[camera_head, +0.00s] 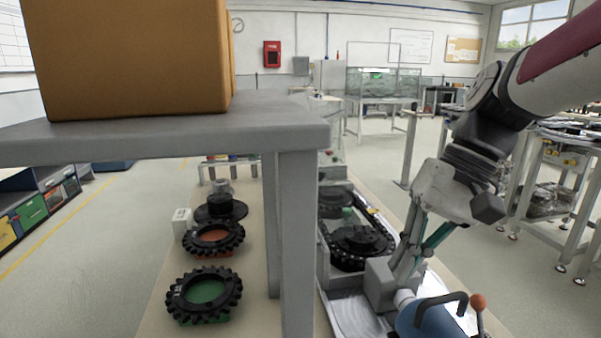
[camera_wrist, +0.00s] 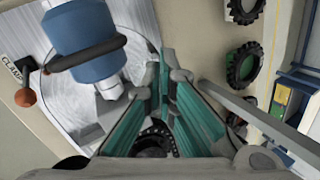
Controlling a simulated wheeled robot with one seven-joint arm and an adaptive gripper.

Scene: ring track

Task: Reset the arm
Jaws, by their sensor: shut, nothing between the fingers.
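My arm comes in from the upper right in the head view and hangs down, with my gripper (camera_head: 404,276) pointing at the work surface. In the wrist view my gripper (camera_wrist: 165,58) has its two teal-lined fingers drawn together at the tips, with nothing between them. The clamp (camera_wrist: 82,38) is left of the fingers in the wrist view. I cannot tell whether the fingers touch anything.
A grey raised shelf (camera_head: 170,137) with an orange-brown box (camera_head: 135,55) fills the left foreground. Below it, black toothed rings (camera_head: 204,297) lie on the bench. A black track assembly (camera_head: 358,245) is left of my gripper. A metal table (camera_head: 565,165) stands at the right.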

